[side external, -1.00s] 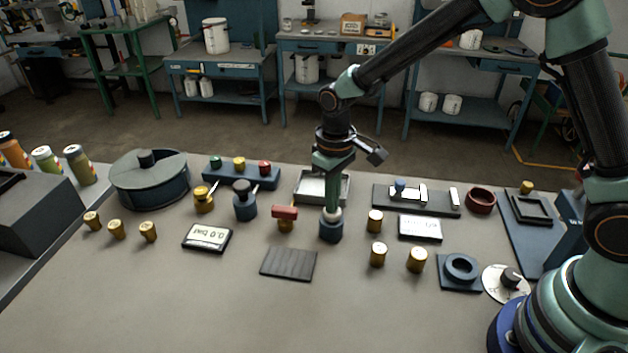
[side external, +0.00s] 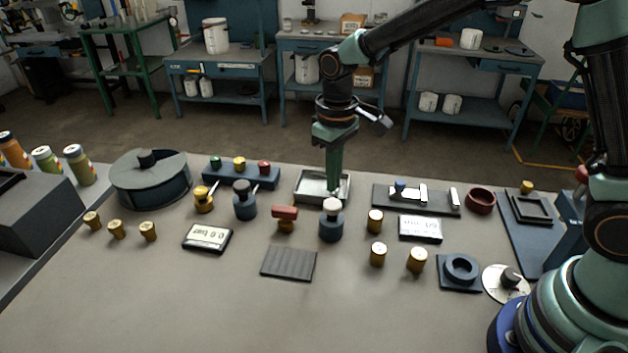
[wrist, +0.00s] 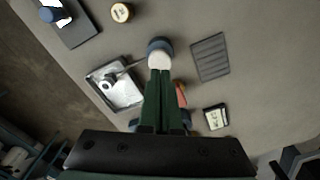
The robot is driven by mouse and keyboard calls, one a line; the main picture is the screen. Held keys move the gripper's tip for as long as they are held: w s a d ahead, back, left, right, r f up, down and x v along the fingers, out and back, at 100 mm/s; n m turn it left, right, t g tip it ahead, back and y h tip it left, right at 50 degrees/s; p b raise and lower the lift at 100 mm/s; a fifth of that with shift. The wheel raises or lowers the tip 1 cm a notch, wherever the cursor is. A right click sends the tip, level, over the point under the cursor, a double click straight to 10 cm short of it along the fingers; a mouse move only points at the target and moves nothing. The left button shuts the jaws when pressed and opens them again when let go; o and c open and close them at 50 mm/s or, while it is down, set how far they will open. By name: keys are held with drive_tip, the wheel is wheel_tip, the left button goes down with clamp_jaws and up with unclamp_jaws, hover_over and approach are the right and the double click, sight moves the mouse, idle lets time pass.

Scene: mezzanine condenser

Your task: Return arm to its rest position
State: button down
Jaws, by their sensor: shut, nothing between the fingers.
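My gripper (side external: 334,188) points down above the workbench, shut and empty. Its fingertips are a little above and behind the blue base with the white cap (side external: 331,221). In the wrist view my shut fingers (wrist: 162,75) reach toward that same white-capped piece (wrist: 160,52), with no clear contact. The arm is stretched out from its base at the right over the bench.
Near the fingers are a metal tray (side external: 311,186), a red-handled valve (side external: 285,218) and several brass caps. A ribbed mat (side external: 289,264) lies in front. A gauge (side external: 207,238) and a round dark pot (side external: 150,181) stand left. The bench front is clear.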

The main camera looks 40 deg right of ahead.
idle(0.3)
drive_tip(key=s+d+r+m+t, duration=0.3)
drive_tip(key=s+d+r+t, duration=0.2)
drive_tip(key=s+d+r, duration=0.6)
drive_tip(key=shift+s+d+r+t, duration=0.15)
drive_tip(key=shift+s+r+t, duration=0.15)
drive_tip(key=shift+s+r, duration=0.7)
drive_tip(key=shift+s+f, duration=0.1)
idle(0.6)
